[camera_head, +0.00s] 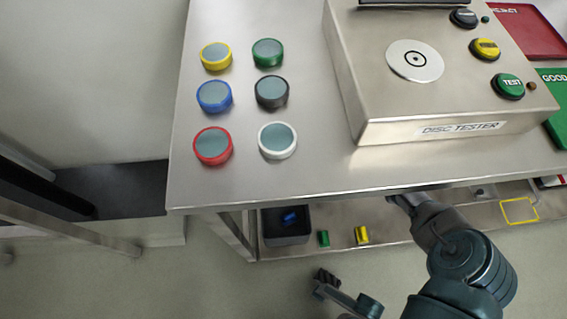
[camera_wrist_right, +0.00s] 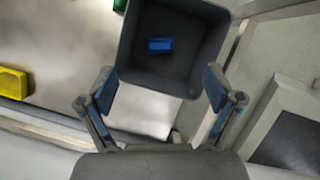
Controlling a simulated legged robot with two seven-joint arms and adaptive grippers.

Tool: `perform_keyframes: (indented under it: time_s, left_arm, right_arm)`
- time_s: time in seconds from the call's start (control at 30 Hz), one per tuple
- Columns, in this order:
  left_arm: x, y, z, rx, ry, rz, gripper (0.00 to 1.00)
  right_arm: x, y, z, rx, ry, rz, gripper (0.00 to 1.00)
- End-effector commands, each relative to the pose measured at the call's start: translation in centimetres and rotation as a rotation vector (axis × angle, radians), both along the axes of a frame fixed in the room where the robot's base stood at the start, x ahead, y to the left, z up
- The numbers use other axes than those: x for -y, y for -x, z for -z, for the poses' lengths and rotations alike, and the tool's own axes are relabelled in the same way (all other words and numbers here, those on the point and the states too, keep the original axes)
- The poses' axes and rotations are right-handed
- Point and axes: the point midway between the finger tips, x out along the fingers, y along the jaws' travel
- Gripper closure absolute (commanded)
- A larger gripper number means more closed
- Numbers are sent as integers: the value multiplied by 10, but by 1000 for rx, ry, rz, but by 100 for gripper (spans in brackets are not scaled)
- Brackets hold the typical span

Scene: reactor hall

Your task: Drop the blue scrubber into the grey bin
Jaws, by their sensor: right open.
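The blue scrubber (camera_head: 290,218) lies inside the grey bin (camera_head: 285,240), on the lower shelf under the bench. In the right wrist view the scrubber (camera_wrist_right: 160,44) rests on the floor of the bin (camera_wrist_right: 185,88), loose and apart from my fingers. My right gripper (camera_wrist_right: 162,92) is open and empty, its fingertips either side of the bin's near rim in that picture. In the head view my right arm passes under the bench top, which hides its fingers. What seems to be my left gripper (camera_head: 325,279) is low at the bottom; its jaws are too small to judge.
A green block (camera_head: 323,238) and a yellow block (camera_head: 361,235) stand right of the bin on the shelf (camera_head: 410,231). The bench top (camera_head: 320,175) overhangs it, carrying several coloured-rim discs and a disc tester (camera_head: 385,85). A yellow outline (camera_head: 520,211) marks the shelf's right.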

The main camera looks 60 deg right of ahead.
Motion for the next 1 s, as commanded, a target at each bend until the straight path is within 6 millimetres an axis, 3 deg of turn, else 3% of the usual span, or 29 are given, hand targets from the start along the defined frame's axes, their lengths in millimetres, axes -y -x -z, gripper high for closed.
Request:
perform_keyframes:
  time_s: [0.1,0.3,1.0]
  left_arm:
    - [0,0,0,0,0,0,55]
    - [0,0,0,0,0,0,55]
    - [0,0,0,0,0,0,55]
  right_arm:
    - [6,-10,-24,3,0,0,9]
    - [11,-17,-46,0,0,0,9]
    - [12,-18,-50,-1,0,0,9]
